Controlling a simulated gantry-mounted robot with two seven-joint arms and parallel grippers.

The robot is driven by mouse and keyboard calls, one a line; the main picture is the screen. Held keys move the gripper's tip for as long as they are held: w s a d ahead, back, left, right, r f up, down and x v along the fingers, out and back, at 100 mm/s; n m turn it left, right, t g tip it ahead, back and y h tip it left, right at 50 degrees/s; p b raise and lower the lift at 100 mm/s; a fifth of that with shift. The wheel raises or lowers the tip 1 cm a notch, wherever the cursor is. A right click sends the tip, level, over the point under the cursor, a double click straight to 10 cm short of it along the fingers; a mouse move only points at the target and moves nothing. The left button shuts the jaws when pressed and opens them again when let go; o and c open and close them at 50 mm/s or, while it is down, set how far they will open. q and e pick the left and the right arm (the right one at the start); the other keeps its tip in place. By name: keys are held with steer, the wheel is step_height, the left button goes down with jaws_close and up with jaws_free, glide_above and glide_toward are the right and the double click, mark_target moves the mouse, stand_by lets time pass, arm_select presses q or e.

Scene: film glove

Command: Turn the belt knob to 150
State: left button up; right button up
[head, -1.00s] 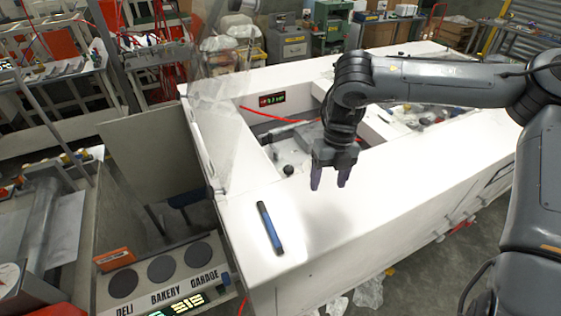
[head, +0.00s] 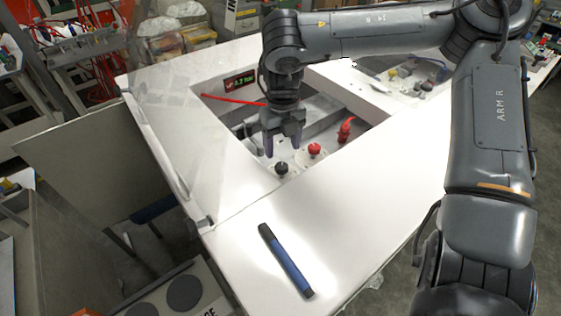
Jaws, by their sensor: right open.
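A black knob (head: 282,168) stands on the floor of the recess in the white counter, near its front edge. A red knob (head: 314,150) is to its right and a little behind. I cannot read which of them is the belt knob, and any scale marks are too small to read. My right gripper (head: 283,148) points down into the recess with its fingers apart and nothing between them. Its tips appear just behind the black knob and left of the red one; I cannot tell its height above them. My left gripper is not in view.
A red handle (head: 346,130) rises at the recess's right side. A lit display (head: 240,80) is on the back wall, with a thin red rod (head: 232,100) below it. A blue-black pen-like tool (head: 286,260) lies on the white counter (head: 340,215). A clear panel stands at left.

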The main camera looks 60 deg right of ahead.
mark_target(282, 165)
steer(key=shift+w+f+b, duration=0.1)
steer(key=shift+f+b, duration=0.2)
steer(key=shift+f, duration=3.15)
steer(key=shift+c, duration=0.5)
steer(key=c, duration=1)
